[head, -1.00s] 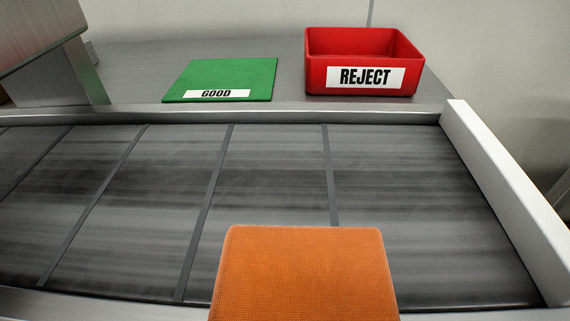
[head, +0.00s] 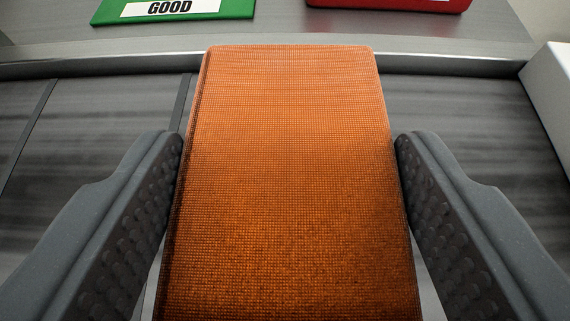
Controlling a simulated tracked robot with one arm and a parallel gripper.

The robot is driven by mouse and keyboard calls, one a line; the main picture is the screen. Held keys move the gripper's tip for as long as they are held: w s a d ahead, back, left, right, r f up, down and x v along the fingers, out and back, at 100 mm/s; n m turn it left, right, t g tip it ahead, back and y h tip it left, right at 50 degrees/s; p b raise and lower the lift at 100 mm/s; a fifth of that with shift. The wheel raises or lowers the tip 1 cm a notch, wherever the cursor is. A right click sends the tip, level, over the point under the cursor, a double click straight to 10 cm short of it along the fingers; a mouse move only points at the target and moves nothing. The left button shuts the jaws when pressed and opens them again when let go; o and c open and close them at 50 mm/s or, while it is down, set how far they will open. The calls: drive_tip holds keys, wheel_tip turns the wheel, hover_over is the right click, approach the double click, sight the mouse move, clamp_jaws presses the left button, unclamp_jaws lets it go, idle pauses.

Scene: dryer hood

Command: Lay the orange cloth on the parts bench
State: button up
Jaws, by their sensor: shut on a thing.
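The orange cloth (head: 285,170) is a folded, flat block with a woven surface. It fills the middle of the head view. My gripper (head: 290,145) has one grey finger on each side of it and is shut on it. The cloth's far edge overlaps the conveyor's back rail in the picture. I cannot tell its height above the belt. No bench other than the grey metal surface (head: 280,18) behind the conveyor is in view, and I cannot tell if that is the parts bench.
A green GOOD mat (head: 235,10) and a red REJECT bin (head: 385,3) are cut off at the top. The dark conveyor belt (head: 80,120) lies beneath, with a back rail (head: 100,65) and a white side guard (head: 553,90) at right.

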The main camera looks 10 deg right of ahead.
sight(286, 241)
drive_tip(key=shift+w+f, duration=0.2)
drive_tip(key=shift+f, duration=0.2)
drive_tip(key=shift+f+b, duration=0.4)
drive_tip(key=shift+f, duration=0.95)
drive_tip(key=shift+f, duration=0.15)
drive_tip(key=o, duration=1.1)
drive_tip(key=shift+s+r, duration=0.15)
drive_tip(key=shift+r, duration=0.05)
drive_tip(key=p+v, duration=0.1)
drive_tip(key=v, duration=1)
drive_tip(key=shift+s+r, duration=0.2)
drive_tip(key=shift+s, duration=0.15)
